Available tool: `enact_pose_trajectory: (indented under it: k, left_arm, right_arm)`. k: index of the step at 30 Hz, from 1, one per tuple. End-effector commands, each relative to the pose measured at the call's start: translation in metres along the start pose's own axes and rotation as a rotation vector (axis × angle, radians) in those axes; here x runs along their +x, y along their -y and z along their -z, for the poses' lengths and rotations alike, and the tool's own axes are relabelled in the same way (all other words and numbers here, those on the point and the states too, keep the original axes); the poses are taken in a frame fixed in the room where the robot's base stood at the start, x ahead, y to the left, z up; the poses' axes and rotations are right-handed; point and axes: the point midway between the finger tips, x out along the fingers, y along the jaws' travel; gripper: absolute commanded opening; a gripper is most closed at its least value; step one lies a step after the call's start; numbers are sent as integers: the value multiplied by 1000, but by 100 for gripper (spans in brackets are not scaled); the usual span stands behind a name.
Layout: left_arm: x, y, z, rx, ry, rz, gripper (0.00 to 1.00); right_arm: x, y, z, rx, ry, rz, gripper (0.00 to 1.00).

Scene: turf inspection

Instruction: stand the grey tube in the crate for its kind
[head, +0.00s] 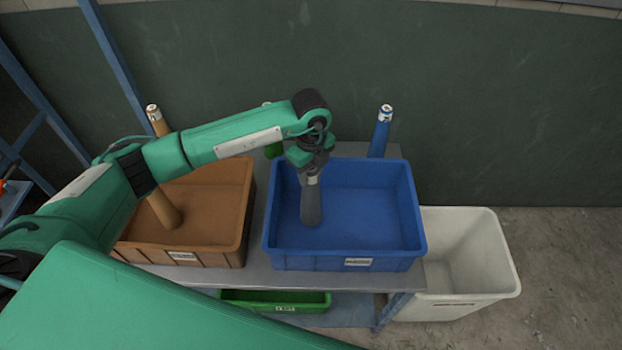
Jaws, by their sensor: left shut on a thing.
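The grey tube (311,207) hangs nearly upright from my left gripper (312,174), which is shut on its upper end. The tube is over the left part of the blue crate (346,263), with its lower end inside the walls. I cannot tell whether it touches the crate's floor. The brown crate (236,218) is to the left, partly hidden by my left arm. A brown tube (163,209) leans in it. A green crate (275,307) sits on the shelf below. My right gripper is not in view.
A blue tube (380,137) stands behind the blue crate. A green tube (273,150) shows behind my left arm, mostly hidden. A white bin (483,255) is on the floor at right. The metal table (255,275) has a narrow bare front edge.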

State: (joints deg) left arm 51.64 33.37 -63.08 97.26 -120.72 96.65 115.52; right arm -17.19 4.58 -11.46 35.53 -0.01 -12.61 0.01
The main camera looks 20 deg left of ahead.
Motion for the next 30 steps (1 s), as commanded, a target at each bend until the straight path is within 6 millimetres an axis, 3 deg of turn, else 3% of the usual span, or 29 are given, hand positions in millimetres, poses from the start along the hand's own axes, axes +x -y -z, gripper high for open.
enact_pose_trajectory:
  k: [5, 13, 24, 25, 28, 30]
  left_arm:
    - [11, 0, 0, 1, -1, -1, 3]
    - [47, -1, 0, 0, 0, -3, 3]
    - [54, 0, 0, 1, 0, 0, 3]
    - [53, 0, 0, 0, 0, 0, 42]
    - [53, 0, 0, 0, 0, 0, 60]
    - [52, 0, 0, 0, 0, 0, 60]
  right_arm:
    - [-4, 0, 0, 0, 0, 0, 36]
    - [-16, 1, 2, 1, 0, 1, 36]
    - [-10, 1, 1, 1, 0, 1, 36]
    - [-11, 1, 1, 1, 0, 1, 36]
    - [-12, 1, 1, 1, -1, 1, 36]
    - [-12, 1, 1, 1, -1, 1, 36]
